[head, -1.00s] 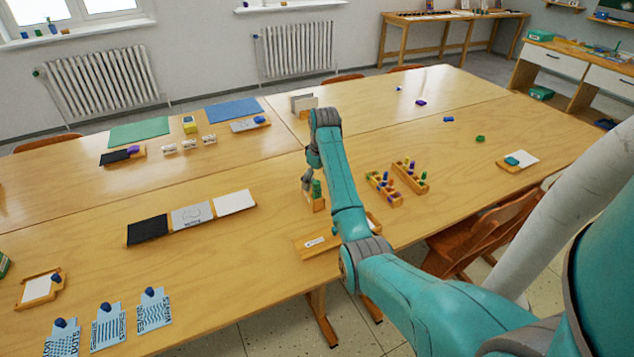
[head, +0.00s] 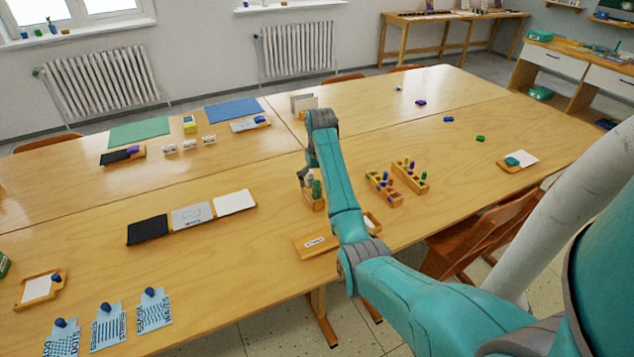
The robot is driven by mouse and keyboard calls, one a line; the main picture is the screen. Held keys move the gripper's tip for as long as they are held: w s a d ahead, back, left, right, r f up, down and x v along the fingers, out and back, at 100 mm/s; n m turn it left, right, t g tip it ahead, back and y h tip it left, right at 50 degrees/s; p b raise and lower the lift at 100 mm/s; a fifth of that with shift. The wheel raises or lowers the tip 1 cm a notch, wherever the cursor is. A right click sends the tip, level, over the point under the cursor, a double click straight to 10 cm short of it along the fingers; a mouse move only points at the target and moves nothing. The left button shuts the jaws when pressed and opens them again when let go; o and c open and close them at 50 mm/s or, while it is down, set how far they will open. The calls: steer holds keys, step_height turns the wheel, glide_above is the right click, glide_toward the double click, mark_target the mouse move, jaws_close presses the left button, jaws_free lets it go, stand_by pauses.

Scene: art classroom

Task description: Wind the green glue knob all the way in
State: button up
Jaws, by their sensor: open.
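A green upright glue stick (head: 317,188) stands in a small wooden holder (head: 314,204) near the middle of the table. A whitish upright piece (head: 309,178) shows just left of it and behind. The green knob cannot be told apart from the rest of the glue stick at this size. My gripper (head: 303,177) is open, at the upper left of the holder, close to the glue stick. Whether it touches anything cannot be told, and my arm hides part of it.
Two wooden racks with colored sticks (head: 384,189) stand right of my arm. A wooden tray with a label (head: 315,243) lies in front of the holder. Black, grey and white sheets (head: 191,217) lie to the left. The table between them is clear.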

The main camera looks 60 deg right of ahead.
steer(key=m, duration=0.6)
steer(key=shift+g, duration=0.3)
steer(key=c, duration=1.6)
steer(key=shift+o, duration=0.2)
steer(key=n, duration=1.1)
steer(key=shift+t+y, duration=0.3)
steer(key=shift+t, duration=0.1)
